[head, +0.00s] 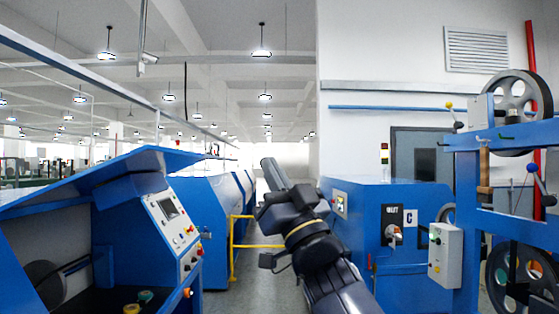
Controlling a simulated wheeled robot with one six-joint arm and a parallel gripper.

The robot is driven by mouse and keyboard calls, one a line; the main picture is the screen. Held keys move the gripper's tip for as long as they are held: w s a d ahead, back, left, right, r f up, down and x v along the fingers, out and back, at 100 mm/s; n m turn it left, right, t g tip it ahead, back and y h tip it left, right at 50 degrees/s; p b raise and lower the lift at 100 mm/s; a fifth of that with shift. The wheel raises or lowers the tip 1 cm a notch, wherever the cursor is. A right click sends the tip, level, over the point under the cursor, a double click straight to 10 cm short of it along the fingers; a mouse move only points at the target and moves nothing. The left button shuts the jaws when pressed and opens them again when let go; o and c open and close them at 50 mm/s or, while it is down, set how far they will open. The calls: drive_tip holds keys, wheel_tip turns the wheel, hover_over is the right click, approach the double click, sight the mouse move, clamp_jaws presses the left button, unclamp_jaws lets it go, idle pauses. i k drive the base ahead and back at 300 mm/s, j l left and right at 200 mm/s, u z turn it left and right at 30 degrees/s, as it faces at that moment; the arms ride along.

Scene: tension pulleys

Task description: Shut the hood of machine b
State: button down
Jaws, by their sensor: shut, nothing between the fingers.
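A blue machine (185,215) stands at the left with its wide blue hood (75,185) raised, sloping up to the right. Under the hood its dark interior is open, with small green and yellow round parts low down. No letter b is readable on it. My gripper (270,168) is at the upper end of my dark arm, in the middle of the view. It is shut and empty, pointing up and away over the aisle. It is to the right of the raised hood and apart from it. The fingertips are small and hard to make out.
A blue machine marked C (410,217) stands right of my arm. A blue frame with pulleys (515,95) is at the far right. A yellow rail (232,250) stands behind my arm.

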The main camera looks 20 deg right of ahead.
sight(144, 169)
drive_tip(key=i+l+z, duration=0.15)
drive_tip(key=i+z, duration=0.2)
drive_tip(key=i, duration=0.5)
drive_tip(key=i+j+z, duration=0.1)
drive_tip(key=i+z, duration=0.3)
drive_tip(key=i, duration=0.4)
drive_tip(key=i+l+u, duration=0.15)
drive_tip(key=i, duration=0.2)
drive_tip(key=i+u, duration=0.15)
drive_tip(key=i, duration=0.2)
drive_tip(key=l+u, duration=0.2)
drive_tip(key=u, duration=0.25)
drive_tip(key=l+u, duration=0.25)
drive_tip(key=u, duration=0.2)
drive_tip(key=l+u, duration=0.25)
drive_tip(key=u, duration=0.2)
drive_tip(key=l+u, duration=0.25)
drive_tip(key=u, duration=0.15)
drive_tip(key=k+l+u, duration=0.15)
drive_tip(key=u, duration=0.3)
